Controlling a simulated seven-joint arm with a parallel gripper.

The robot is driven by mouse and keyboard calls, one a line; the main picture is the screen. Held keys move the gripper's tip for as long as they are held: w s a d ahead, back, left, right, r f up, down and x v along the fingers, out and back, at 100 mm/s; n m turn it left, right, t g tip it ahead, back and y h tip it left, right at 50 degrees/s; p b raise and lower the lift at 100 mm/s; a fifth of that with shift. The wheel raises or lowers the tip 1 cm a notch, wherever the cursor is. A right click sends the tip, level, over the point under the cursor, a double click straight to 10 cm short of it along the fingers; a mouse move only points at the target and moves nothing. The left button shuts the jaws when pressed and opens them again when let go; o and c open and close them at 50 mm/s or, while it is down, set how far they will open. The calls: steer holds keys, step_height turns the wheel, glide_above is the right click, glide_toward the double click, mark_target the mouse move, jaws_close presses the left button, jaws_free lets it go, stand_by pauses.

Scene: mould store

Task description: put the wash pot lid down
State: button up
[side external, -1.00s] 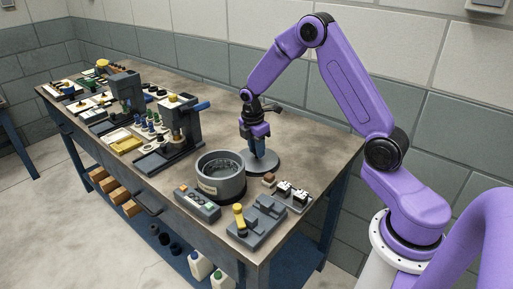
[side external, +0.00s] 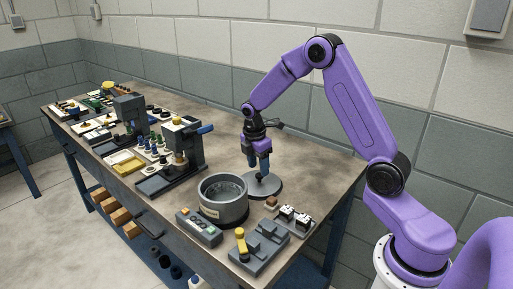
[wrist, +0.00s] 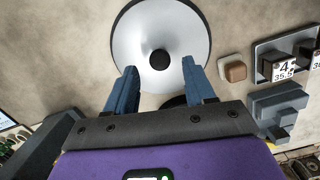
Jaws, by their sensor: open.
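The wash pot lid (side external: 263,187) is a flat round grey disc with a dark knob. It lies flat on the bench, just behind and to the right of the wash pot. In the wrist view the lid (wrist: 190,35) looks pale and shiny, with its black knob near the middle. My gripper (side external: 259,170) is above the lid; its blue fingers are spread apart with nothing held between them. In the wrist view my gripper (wrist: 159,68) has a finger on each side of the knob. The wash pot (side external: 211,210) is a grey round tub, uncovered.
A control box (side external: 200,228) and a grey block with a yellow knob (side external: 240,233) stand near the front edge. Small number blocks (side external: 295,217) and a brown cube (side external: 271,201) sit right of the pot. A press (side external: 190,148) stands left. Bare bench lies behind.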

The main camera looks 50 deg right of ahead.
mark_target(256, 183)
step_height(256, 183, up, 8)
steer(key=s+a+r, duration=0.3)
steer(key=s+a, duration=0.3)
steer(key=a, duration=0.3)
steer(key=s+a+m+y, duration=0.1)
steer(key=s+a, duration=0.1)
steer(key=s, duration=1.1)
steer(key=s+a+m, duration=0.2)
steer(key=s+a, duration=0.1)
steer(key=s, duration=1.1)
steer(key=shift+s+a+f+y, duration=0.15)
steer(key=shift+a+f+y, duration=0.2)
steer(key=shift+f+y, duration=0.05)
